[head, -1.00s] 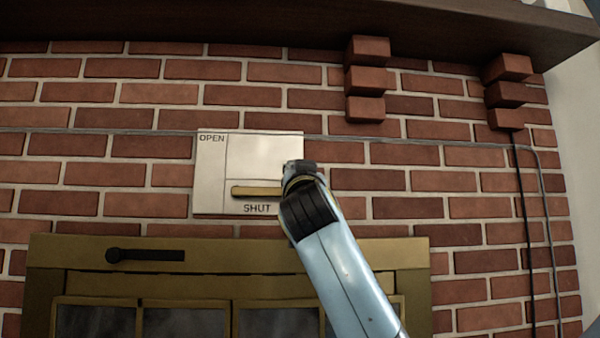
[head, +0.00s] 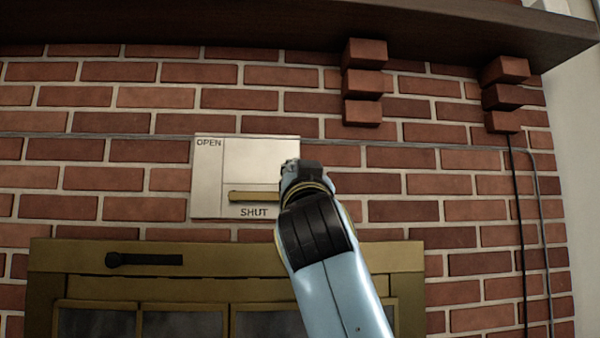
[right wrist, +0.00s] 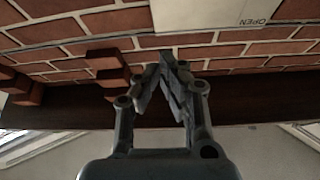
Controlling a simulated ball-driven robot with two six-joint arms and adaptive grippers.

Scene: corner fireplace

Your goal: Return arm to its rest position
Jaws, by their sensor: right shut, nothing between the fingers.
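My right arm (head: 335,270) reaches up from the bottom right in the head view, its wrist in front of the lower right of a white panel. My right gripper (right wrist: 168,58) is shut and empty in the right wrist view, its fingertips together. In the head view the wrist mostly hides the gripper. The white panel (head: 208,180) on the brick wall is marked OPEN at top left and SHUT at the bottom. Its brass lever (head: 252,197) lies level just above SHUT, and its right end is hidden behind my wrist. My left gripper is not in view.
A brass fireplace front (head: 230,262) with a black handle (head: 145,259) lies below the panel. A dark wooden mantel (head: 230,22) runs across above. Stepped brick corbels (head: 363,83) jut out at right. Thin cables run along the wall.

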